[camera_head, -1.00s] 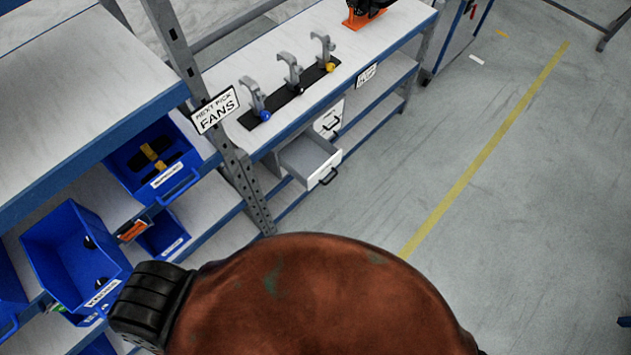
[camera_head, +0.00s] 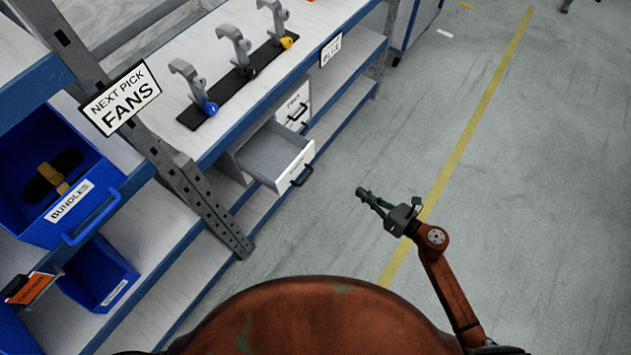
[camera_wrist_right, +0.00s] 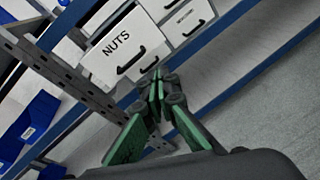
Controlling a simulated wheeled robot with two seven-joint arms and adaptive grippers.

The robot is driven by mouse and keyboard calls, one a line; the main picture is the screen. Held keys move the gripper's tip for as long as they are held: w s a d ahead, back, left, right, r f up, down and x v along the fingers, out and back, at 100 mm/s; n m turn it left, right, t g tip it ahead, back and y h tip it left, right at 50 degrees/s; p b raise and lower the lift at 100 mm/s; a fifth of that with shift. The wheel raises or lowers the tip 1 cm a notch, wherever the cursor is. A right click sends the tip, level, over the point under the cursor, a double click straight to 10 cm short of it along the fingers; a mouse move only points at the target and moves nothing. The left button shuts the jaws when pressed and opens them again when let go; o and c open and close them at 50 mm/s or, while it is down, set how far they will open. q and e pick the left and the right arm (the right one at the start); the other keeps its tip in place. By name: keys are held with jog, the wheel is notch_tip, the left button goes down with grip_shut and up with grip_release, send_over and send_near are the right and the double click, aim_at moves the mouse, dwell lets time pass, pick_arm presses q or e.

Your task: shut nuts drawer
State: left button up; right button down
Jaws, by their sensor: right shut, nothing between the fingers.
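The nuts drawer (camera_head: 294,163) is a pale drawer under the bench. It is pulled out, with its inside showing and a black handle on its front. In the right wrist view its white front (camera_wrist_right: 118,43) reads "NUTS". My right gripper (camera_head: 363,193) is in front of the drawer, to its right in the head view, apart from it. Its green fingers are shut and empty. In the right wrist view the fingertips (camera_wrist_right: 159,76) appear just below the drawer's handle; contact cannot be told there. My left gripper is not in view.
Another drawer (camera_head: 294,106) beside it looks closed. A metal post (camera_head: 213,210) stands to the left of the open drawer. Blue bins (camera_head: 101,274) sit on the left shelves. Hooked stands line the bench top. The floor to the right is clear.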

jog(key=s+a+r+n+g+y+b, duration=0.1)
jog(key=s+a+n+g+b, duration=0.1)
jog(key=a+n, duration=0.35)
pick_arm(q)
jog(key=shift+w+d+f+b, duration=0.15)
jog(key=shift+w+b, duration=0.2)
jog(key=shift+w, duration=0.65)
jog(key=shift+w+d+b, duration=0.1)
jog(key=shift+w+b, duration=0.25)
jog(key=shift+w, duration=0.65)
pick_arm(e)
jog(key=x, duration=1.3)
jog(key=shift+r+n, duration=0.25)
jog(key=shift+n, duration=0.1)
jog(key=shift+a, duration=0.1)
